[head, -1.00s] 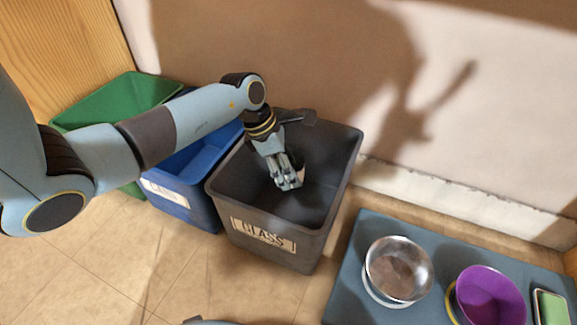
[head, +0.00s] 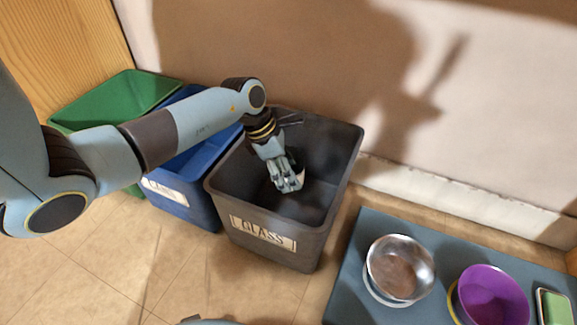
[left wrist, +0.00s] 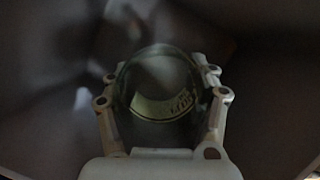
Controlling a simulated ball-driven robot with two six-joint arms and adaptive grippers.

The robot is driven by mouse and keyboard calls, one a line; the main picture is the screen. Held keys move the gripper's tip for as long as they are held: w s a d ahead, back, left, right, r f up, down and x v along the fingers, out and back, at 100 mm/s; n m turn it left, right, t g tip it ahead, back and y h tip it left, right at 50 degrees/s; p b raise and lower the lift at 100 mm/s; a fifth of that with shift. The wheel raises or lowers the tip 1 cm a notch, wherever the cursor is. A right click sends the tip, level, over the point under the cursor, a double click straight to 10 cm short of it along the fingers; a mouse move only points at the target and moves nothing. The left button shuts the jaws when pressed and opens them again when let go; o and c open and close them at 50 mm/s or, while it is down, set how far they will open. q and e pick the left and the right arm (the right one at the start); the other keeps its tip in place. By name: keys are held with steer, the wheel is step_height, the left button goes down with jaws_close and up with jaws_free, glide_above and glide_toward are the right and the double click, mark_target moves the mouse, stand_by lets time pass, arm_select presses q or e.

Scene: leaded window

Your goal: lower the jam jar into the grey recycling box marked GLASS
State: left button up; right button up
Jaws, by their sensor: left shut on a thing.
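The grey recycling box (head: 263,234) marked GLASS stands on the floor in the middle of the head view. My left gripper (head: 289,183) reaches down inside its opening. In the left wrist view the gripper (left wrist: 160,108) is shut on the jam jar (left wrist: 160,80), a dark glassy round shape with a pale label, with a finger on each side. In the head view the jar is mostly hidden by the fingers; a small pale patch shows beside them. I cannot tell whether the jar touches the box floor. My right gripper is not in view.
A blue box (head: 203,207) with a label and a green box (head: 120,100) stand to the left. A blue-grey mat (head: 350,270) at right bears a metal bowl (head: 400,268), a purple bowl (head: 490,297) and a green-topped item (head: 554,307). A wall rises behind the boxes.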

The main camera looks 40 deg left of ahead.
arm_select(q)
steer(key=shift+f, duration=3.8)
steer(key=o, duration=1.6)
steer(key=shift+o, duration=0.2)
steer(key=v, duration=1.2)
